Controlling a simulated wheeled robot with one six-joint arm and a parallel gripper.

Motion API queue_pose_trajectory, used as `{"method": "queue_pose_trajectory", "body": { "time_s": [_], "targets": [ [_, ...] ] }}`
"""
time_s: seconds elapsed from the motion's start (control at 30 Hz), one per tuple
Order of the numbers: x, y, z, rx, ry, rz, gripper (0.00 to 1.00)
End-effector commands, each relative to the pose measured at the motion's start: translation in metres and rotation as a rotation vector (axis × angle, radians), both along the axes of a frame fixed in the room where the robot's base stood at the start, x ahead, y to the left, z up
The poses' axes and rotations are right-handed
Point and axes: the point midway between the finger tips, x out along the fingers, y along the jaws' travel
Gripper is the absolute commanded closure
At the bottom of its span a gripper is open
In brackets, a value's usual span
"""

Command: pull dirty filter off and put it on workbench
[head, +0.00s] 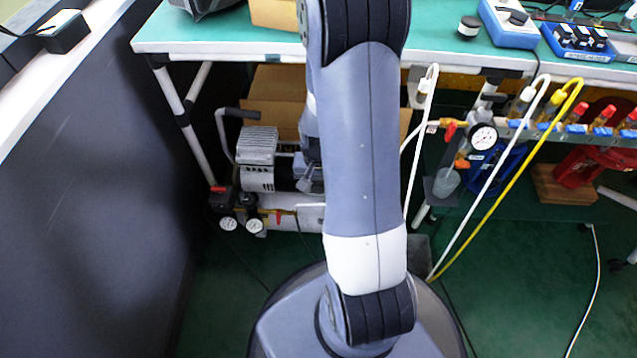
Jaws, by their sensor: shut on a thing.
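The workbench (215,38) has a green top and runs across the upper part of the head view. My arm rises through the middle of the view and hides part of the bench's front edge. My gripper is outside the picture, beyond the top edge. I cannot make out the dirty filter in this view.
An air compressor (270,165) and a cardboard box (275,95) sit under the bench. Right of my arm, white hoses, a yellow hose (515,180) and a gauge (484,136) hang in front. A dark wall panel (90,190) stands at left. Blue devices (510,25) occupy the bench's right.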

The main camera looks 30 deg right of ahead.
Motion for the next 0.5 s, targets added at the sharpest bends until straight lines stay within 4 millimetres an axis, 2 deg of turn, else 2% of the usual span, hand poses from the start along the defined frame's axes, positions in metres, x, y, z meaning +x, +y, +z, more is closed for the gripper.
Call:
{"method": "queue_pose_trajectory", "body": {
  "time_s": [0.5],
  "targets": [
    [-0.026,0.018,0.000,0.000,0.000,0.001,1.00]
  ]
}}
